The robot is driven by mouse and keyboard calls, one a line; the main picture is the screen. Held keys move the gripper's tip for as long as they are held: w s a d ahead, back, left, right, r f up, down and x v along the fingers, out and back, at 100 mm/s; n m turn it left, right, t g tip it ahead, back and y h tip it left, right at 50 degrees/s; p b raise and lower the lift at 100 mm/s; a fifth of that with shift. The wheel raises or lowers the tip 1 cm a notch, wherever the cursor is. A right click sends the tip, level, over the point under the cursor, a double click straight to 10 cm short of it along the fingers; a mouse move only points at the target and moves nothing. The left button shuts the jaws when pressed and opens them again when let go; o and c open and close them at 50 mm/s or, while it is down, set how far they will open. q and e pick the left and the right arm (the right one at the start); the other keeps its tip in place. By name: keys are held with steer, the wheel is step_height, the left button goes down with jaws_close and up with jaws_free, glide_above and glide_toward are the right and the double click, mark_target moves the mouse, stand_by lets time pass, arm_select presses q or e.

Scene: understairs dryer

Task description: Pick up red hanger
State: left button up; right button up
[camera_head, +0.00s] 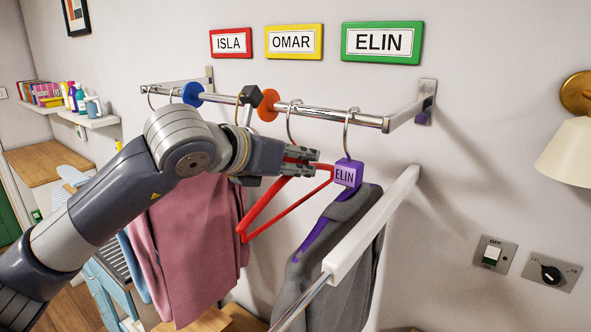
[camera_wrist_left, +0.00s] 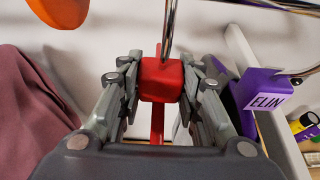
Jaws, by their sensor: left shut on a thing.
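The red hanger (camera_head: 262,210) hangs by its metal hook from the chrome rail (camera_head: 335,115), between the pink garment and the purple ELIN hanger. Its bare red frame shows below my left gripper (camera_head: 310,162). In the left wrist view the hanger's red block (camera_wrist_left: 161,80) sits between the fingers of my left gripper (camera_wrist_left: 160,95), which is shut on it. The hook rises from the block. The block is hidden behind the fingers in the head view. My right gripper is not in view.
The purple ELIN hanger (camera_head: 346,173) with a grey garment (camera_head: 335,250) hangs close on the right. A pink garment (camera_head: 195,245) hangs on the left. An orange disc (camera_head: 268,105) sits on the rail. A white bar (camera_head: 370,225) runs in front at the right.

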mark_target(294, 144)
arm_select(q)
steer(key=shift+r, duration=0.1)
steer(key=shift+r+b, duration=0.65)
steer(key=shift+r, duration=0.2)
steer(key=shift+s+a+r+b, duration=0.2)
steer(key=shift+s+r+b, duration=0.25)
steer(key=shift+r+b, duration=0.3)
steer(key=s+a+r+b, duration=0.1)
steer(key=s+a+b, duration=0.15)
steer(key=s, duration=0.45)
steer(key=s+a+r+b, duration=0.1)
steer(key=s+a+b, duration=0.15)
steer(key=s, duration=0.35)
steer(key=w+a+f+p, duration=0.1)
steer(key=w+a, duration=0.2)
steer(key=a, duration=0.6)
steer(key=w+a+f+p, duration=0.1)
steer(key=w+a, duration=0.2)
steer(key=a, duration=0.6)
steer(key=shift+a+p, duration=0.25)
steer(key=shift+p, duration=0.15)
